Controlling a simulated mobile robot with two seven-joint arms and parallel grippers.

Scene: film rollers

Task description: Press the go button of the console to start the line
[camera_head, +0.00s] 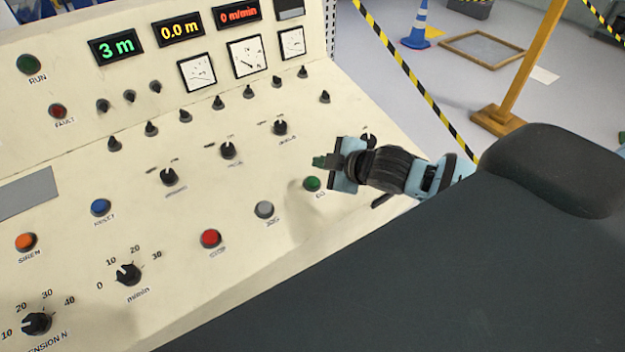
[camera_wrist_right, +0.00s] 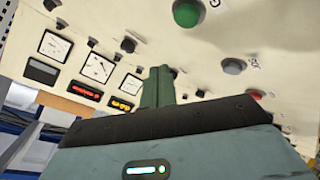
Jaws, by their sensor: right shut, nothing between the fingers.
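The cream console (camera_head: 120,190) fills the left of the head view. Its green go button (camera_head: 312,183) sits at the right end of the lower button row, with a grey button (camera_head: 265,209) and the red stop button (camera_head: 211,238) to its left. My right gripper (camera_head: 322,161) is shut and empty, just above and beside the go button, apart from it as far as I can tell. In the right wrist view the green button (camera_wrist_right: 187,13) is at the top, clear of the shut fingers (camera_wrist_right: 157,88). My left gripper is not in view.
The displays read 3 m, 0.0 m and 0 m/min (camera_head: 238,12). A green RUN lamp (camera_head: 29,64) and red FAULT lamp (camera_head: 58,111) are at the upper left. Several knobs (camera_head: 228,150) stand up from the panel. Striped tape (camera_head: 410,75) and a cone (camera_head: 420,25) are beyond.

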